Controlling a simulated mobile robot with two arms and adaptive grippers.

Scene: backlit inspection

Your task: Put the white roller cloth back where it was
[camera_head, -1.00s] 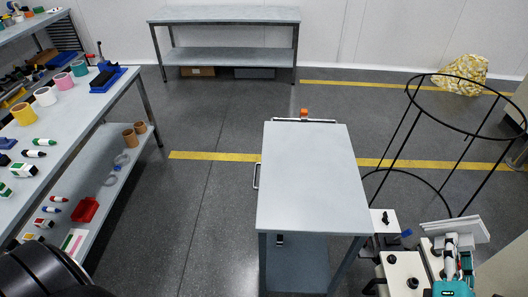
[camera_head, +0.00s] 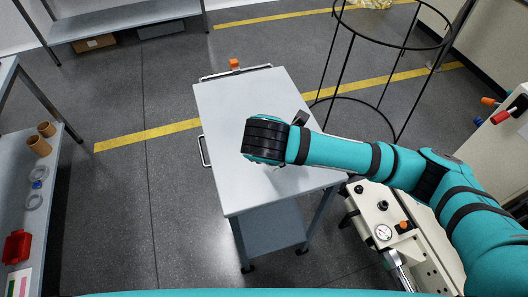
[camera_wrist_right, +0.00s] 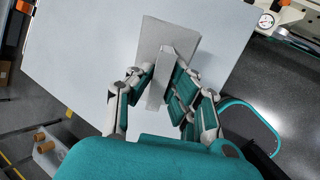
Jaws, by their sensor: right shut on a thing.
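The pale grey-white cloth piece (camera_wrist_right: 166,36) shows in the right wrist view as a flat panel with an upright strip. My right gripper (camera_wrist_right: 162,82) is shut on that strip. The piece is over the light grey table top (camera_head: 225,170), which also fills much of the wrist view (camera_wrist_right: 85,60). I cannot tell whether it touches the table. In the head view my right arm reaches over the table from the right, and its wrist hides the fingers and the cloth piece. My left gripper is not in view.
An orange knob (camera_head: 235,64) stands at the table's far edge. A black hoop frame (camera_head: 338,50) stands behind right. A cream machine with a gauge (camera_head: 383,232) is beside the table, right. The visible table top looks clear.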

